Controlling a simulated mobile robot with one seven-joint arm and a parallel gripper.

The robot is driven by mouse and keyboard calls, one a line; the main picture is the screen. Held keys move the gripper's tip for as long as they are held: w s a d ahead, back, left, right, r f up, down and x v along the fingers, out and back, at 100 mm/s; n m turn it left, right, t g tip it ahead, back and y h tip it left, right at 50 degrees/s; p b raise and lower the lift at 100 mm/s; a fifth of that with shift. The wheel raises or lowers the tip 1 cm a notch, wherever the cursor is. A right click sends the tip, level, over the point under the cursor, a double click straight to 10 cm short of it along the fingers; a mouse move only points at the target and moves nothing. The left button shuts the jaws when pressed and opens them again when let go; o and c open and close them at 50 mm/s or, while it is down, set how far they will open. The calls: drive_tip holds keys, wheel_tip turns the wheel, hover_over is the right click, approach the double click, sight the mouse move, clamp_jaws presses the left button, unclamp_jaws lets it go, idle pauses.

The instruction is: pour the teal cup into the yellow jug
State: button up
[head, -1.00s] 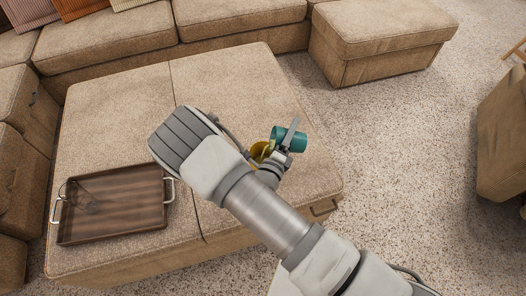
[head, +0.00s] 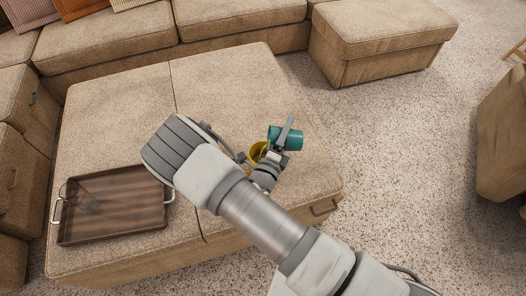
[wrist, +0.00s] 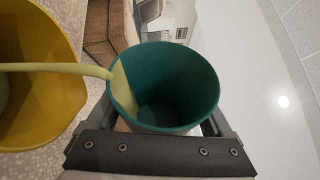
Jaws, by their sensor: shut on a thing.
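My gripper (head: 281,146) is shut on the teal cup (head: 290,139), gripping it from the side above the large ottoman. The cup is tipped well over, its mouth toward the yellow jug (head: 257,152). In the wrist view, the teal cup (wrist: 165,85) holds some pale yellow-green liquid (wrist: 121,88) along its left wall. A stream runs from the cup's rim to the left, into the open mouth of the yellow jug (wrist: 45,105). Cup and jug appear apart. In the head view my arm hides part of the jug.
A dark wooden tray (head: 130,205) with metal handles stands on the ottoman (head: 110,120) at left, with a clear glass (head: 78,196) on it. The far part of the ottoman top is clear. A sofa (head: 110,40) lies behind.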

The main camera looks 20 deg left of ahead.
drive_tip(key=shift+s+a+r+n+t, duration=0.1)
drive_tip(key=shift+a+r+n+t, duration=0.2)
drive_tip(key=shift+n, duration=0.4)
drive_tip(key=shift+a+r+n, duration=0.1)
drive_tip(key=shift+r+n, duration=0.1)
drive_tip(key=shift+n, duration=0.2)
drive_tip(key=d+f+m, duration=0.1)
drive_tip(key=m, duration=0.1)
drive_tip(key=w+d+f+m+g, duration=0.1)
drive_tip(key=m, duration=0.1)
drive_tip(key=shift+d, duration=0.2)
drive_tip(key=shift+s, duration=0.1)
drive_tip(key=shift+r+g, duration=0.15)
drive_tip(key=shift+g, duration=0.15)
